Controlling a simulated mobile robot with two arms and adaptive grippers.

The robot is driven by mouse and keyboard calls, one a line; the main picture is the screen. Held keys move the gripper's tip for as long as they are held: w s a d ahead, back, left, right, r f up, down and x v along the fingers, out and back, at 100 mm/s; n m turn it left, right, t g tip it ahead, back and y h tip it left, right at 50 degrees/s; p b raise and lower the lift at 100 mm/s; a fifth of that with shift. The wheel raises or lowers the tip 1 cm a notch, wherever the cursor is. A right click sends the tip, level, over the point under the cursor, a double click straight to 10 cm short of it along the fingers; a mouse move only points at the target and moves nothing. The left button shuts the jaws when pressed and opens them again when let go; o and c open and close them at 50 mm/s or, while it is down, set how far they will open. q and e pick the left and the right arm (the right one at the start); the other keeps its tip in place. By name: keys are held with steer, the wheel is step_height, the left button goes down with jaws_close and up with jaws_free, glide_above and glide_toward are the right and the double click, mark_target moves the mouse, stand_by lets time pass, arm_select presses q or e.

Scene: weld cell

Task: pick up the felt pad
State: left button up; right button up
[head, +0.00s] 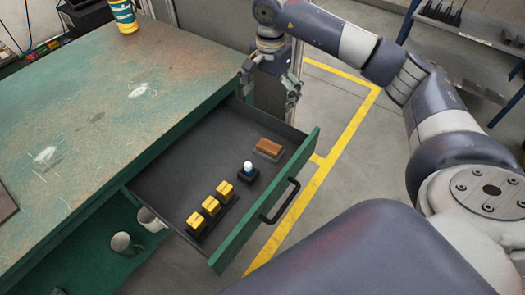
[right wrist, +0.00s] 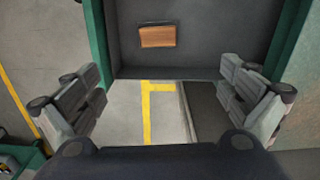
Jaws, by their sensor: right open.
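A small brown rectangular piece (head: 269,147) with a grey base lies in the open drawer, near its far right corner. It is the only thing in view that could be the felt pad, though its material is hard to tell. It also shows in the right wrist view (right wrist: 157,36), at the top, ahead of the fingers. My right gripper (head: 270,95) is beyond the drawer's far end, pointing down, apart from the piece. In the right wrist view its fingers (right wrist: 162,88) are spread wide with nothing between them. My left gripper is out of view.
The green drawer (head: 293,198) stands open from the bench (head: 120,110). It also holds several yellow-topped blocks (head: 211,206) and a white-topped item (head: 248,170) in a dark holder. A yellow bottle (head: 124,15) stands on the bench.

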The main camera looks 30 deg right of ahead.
step_height(320, 180, down, 8)
steer(key=b, duration=0.9)
glide_above(269, 146)
steer(key=f, duration=0.7)
steer(key=shift+w+f, duration=0.3)
steer(key=shift+w, duration=0.1)
steer(key=f, duration=0.2)
steer(key=s+f, duration=0.1)
steer(key=f, duration=0.1)
steer(key=shift+f, duration=0.15)
steer(key=shift+w+f+b, duration=0.1)
steer(key=shift+f+b, duration=0.2)
steer(key=shift+f, duration=0.15)
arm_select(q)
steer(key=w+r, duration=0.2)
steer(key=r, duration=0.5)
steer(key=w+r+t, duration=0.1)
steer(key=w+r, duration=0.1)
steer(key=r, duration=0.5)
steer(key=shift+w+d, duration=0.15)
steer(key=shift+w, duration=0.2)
arm_select(e)
steer(key=c, duration=1.4)
